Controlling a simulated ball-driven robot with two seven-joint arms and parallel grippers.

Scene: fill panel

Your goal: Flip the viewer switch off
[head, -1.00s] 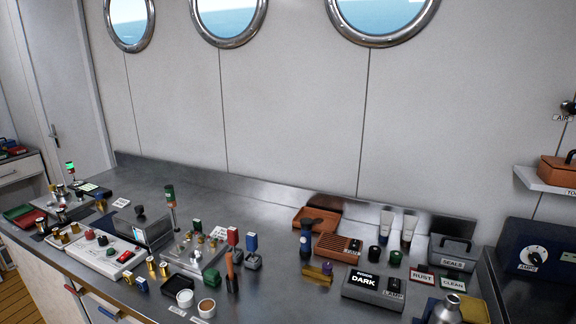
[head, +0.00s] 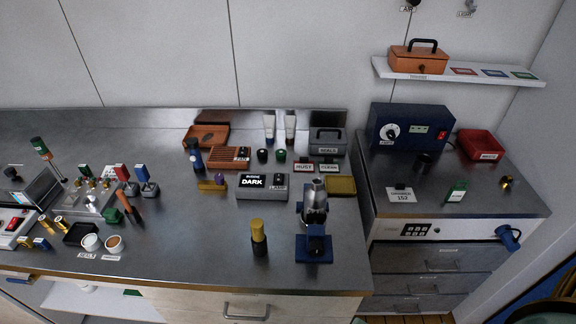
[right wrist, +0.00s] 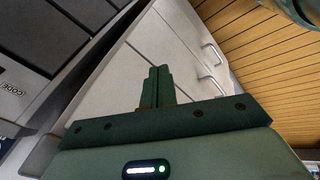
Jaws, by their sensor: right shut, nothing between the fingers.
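A grey box with a black display reading "DARK" (head: 253,181) stands mid-counter in the head view. A small dark switch (head: 279,180) sits on its right part above a label that seems to read "LAMP". Which way this switch is tipped is too small to tell. No label reading "viewer" is legible. My right gripper (right wrist: 156,75) shows in the right wrist view, its two green fingers together and empty. Below it are pale cabinet fronts, and it is apart from the box. My left gripper is in neither view.
A scope-like device on a blue base (head: 314,248) and a yellow-topped cylinder (head: 258,230) stand in front of the box. Tubes and jars stand behind. A panel with a red switch (head: 15,223) is far left. A blue power unit (head: 410,130) sits on the right counter.

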